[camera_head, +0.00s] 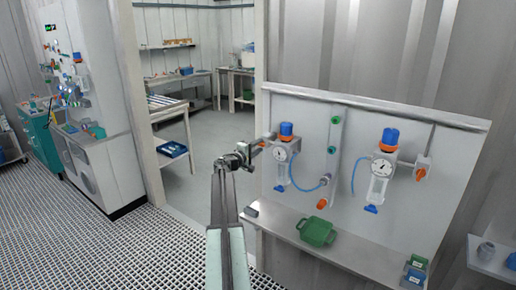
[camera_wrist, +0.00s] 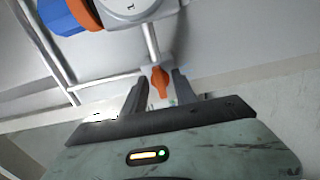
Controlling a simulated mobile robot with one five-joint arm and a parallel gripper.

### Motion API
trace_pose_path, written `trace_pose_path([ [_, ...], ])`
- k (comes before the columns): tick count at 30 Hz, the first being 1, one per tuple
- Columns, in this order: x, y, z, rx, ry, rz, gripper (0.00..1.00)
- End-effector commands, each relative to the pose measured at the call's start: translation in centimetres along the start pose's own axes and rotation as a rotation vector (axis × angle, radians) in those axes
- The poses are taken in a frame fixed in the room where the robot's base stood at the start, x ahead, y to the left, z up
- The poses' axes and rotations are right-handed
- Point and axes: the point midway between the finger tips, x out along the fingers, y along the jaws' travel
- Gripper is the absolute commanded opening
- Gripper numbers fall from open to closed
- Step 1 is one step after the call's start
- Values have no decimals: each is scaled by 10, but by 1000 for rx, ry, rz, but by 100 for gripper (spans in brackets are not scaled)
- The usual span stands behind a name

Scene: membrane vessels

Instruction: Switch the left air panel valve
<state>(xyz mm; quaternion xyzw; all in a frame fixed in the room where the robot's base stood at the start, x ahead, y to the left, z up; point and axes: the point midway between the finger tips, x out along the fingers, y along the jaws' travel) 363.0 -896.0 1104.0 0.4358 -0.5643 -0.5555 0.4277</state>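The air panel (camera_head: 350,120) stands at the right in the head view, with a left regulator (camera_head: 286,150) and a right regulator (camera_head: 383,165), each with a blue knob and a gauge. My gripper (camera_head: 262,143) is at the left side of the left regulator and hides most of the left valve there. In the wrist view, the orange handle of the left valve (camera_wrist: 160,82) sits between the two dark fingers of my gripper (camera_wrist: 160,92). The fingers are apart, with a gap visible on each side of the handle. The left regulator's blue knob (camera_wrist: 66,15) shows at the upper left.
A second orange-handled valve (camera_head: 423,170) is at the panel's right. Small blue and green boxes (camera_head: 414,272) stand at the shelf's right end. Grated floor is open at the left.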

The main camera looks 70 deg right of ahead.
Motion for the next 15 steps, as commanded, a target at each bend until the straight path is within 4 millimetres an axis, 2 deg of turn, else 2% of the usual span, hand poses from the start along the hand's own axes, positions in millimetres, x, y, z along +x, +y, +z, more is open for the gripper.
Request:
trace_pose_path([
  [5, -16, 0, 1, -1, 1, 0, 34],
  [12, -64, 0, 1, 0, 1, 0, 34],
  [15, -76, 0, 1, 1, 1, -1, 34],
])
